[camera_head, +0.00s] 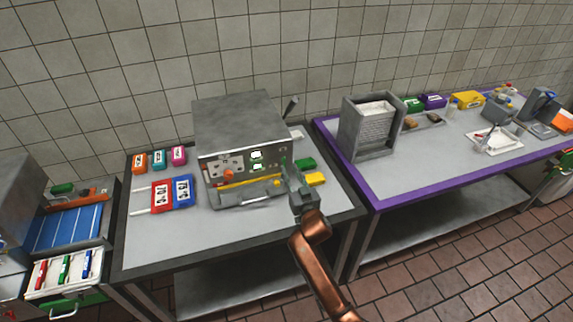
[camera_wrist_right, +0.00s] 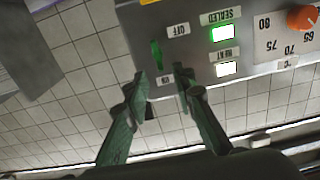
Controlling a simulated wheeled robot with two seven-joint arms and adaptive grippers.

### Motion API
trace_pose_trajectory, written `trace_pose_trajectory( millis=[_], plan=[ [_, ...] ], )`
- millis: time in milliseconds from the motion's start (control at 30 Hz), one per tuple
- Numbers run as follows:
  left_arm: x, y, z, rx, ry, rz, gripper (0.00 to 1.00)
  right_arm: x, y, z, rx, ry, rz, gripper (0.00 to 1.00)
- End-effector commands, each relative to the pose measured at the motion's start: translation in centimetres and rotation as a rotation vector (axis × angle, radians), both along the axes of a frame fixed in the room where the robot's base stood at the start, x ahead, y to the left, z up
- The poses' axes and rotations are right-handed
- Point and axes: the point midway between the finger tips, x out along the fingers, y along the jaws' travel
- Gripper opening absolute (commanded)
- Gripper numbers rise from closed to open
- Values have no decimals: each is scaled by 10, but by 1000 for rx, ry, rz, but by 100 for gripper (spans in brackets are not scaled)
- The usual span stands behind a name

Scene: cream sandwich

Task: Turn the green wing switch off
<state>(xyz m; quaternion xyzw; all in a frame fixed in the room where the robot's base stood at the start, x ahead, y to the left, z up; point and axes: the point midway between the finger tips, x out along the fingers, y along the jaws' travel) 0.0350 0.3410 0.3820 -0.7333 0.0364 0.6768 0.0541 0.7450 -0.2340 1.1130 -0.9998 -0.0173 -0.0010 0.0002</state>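The green wing switch (camera_wrist_right: 156,55) is on the grey control panel in the right wrist view, which sees the panel upside down. It looks like a narrow green bar beside the OFF label (camera_wrist_right: 178,30) and the ON label (camera_wrist_right: 165,80). My right gripper (camera_wrist_right: 162,84) is open and empty, its two green-grey fingers apart on either side below the switch. I cannot tell whether they touch the panel. In the head view my right gripper (camera_head: 294,180) is in front of the machine's right side, and the switch is too small to make out. My left gripper is not in view.
The grey machine (camera_head: 238,125) stands on the middle table, with an orange dial (camera_wrist_right: 302,18) and lit SEALED (camera_wrist_right: 222,33) and HEAT (camera_wrist_right: 226,69) lamps. The table front is clear.

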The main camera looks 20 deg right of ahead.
Motion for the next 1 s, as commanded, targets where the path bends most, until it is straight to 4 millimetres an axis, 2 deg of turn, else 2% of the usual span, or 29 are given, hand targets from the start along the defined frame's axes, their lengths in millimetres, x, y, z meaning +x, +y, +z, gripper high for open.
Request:
trace_pose_trajectory(
  millis=[100,300,667,1000],
  plan=[
    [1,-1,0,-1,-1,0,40,20,1,0,0,0,1,24],
    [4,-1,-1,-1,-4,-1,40,42,2,0,-1,1,0,24],
    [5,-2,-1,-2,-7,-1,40,47,2,-1,0,1,0,24],
    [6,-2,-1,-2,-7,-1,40,47,2,-1,0,2,0,0]
  ],
)
